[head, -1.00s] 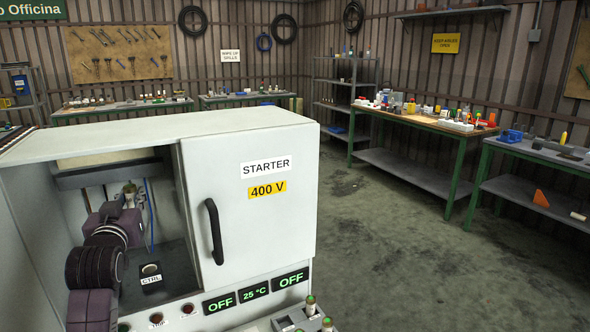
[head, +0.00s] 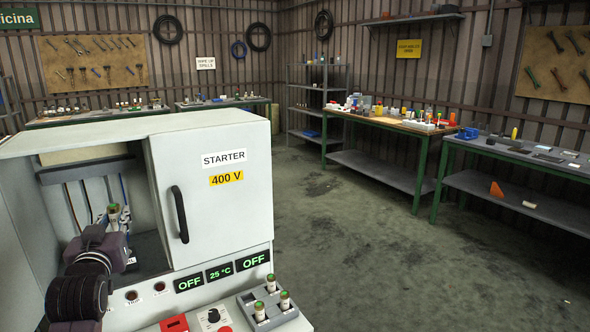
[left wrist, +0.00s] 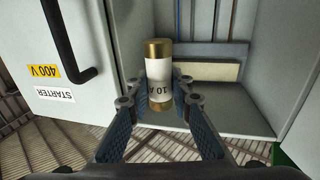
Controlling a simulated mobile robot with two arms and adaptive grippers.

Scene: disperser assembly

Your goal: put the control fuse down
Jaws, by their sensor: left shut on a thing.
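My left gripper (head: 113,222) is shut on the control fuse (head: 113,211), inside the open left part of the starter cabinet (head: 222,250). In the left wrist view the fuse (left wrist: 159,72) is a white cylinder with brass caps, marked "10 A", and sits between the two blue-padded fingers (left wrist: 158,100). My right gripper is not in view.
The cabinet door (head: 212,190) stands just right of the gripper, with a black handle (head: 180,214). A grey tray (head: 290,317) with several green-topped fuses is at the front right. The displays read OFF, 25 °C and OFF. Workbenches (head: 385,120) stand far behind.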

